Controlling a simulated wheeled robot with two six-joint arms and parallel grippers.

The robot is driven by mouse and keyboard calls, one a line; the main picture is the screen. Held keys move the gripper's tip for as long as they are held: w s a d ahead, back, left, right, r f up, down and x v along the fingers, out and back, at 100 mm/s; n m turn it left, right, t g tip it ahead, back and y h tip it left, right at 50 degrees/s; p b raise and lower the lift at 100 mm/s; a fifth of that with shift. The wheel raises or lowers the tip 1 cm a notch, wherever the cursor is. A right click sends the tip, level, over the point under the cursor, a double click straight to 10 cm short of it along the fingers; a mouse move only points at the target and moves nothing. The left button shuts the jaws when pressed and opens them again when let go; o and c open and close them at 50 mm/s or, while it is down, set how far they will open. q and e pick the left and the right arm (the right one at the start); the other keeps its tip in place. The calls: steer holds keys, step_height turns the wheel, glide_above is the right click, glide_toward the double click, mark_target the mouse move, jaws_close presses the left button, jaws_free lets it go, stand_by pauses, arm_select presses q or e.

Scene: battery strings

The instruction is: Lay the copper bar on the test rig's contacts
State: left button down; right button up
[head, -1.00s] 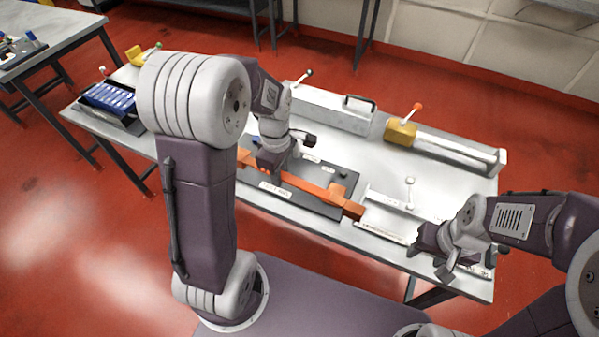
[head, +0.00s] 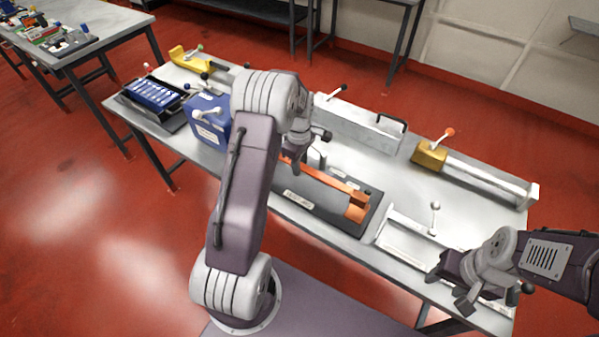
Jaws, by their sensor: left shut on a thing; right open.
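The copper bar (head: 336,186) lies lengthwise over the black test rig (head: 312,200), with its right end by a copper-coloured block (head: 357,208) at the rig's right end. My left gripper (head: 295,162) is shut on the bar toward its left part. My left arm hides the bar's left end and the rig's left side. I cannot tell whether the bar touches the contacts. My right gripper (head: 470,290) is open and empty over the table's front right corner.
A white channel-like fixture (head: 400,238) with a lever stands right of the rig. Behind are a grey box with a black handle (head: 355,122) and a yellow-ended cylinder (head: 480,180). A blue box (head: 205,118) and a blue-celled tray (head: 155,95) stand at left.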

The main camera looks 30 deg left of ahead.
arm_select(q)
steer(key=shift+f, duration=1.95)
steer(key=shift+f, duration=0.1)
steer(key=c, duration=1.2)
jaws_free()
steer(key=shift+c, duration=0.2)
step_height(320, 180, up, 12)
steer(key=shift+r, duration=0.1)
steer(key=s+d+f+m, duration=0.1)
steer(key=s+d+m, duration=0.4)
steer(key=s+m, duration=0.3)
steer(key=s+d+m+t, duration=0.1)
steer(key=s+d+m, duration=0.5)
steer(key=s+m, duration=0.2)
steer(key=shift+s+f+m, duration=0.35)
steer(key=shift+s+m, duration=0.05)
steer(key=shift+s, duration=0.85)
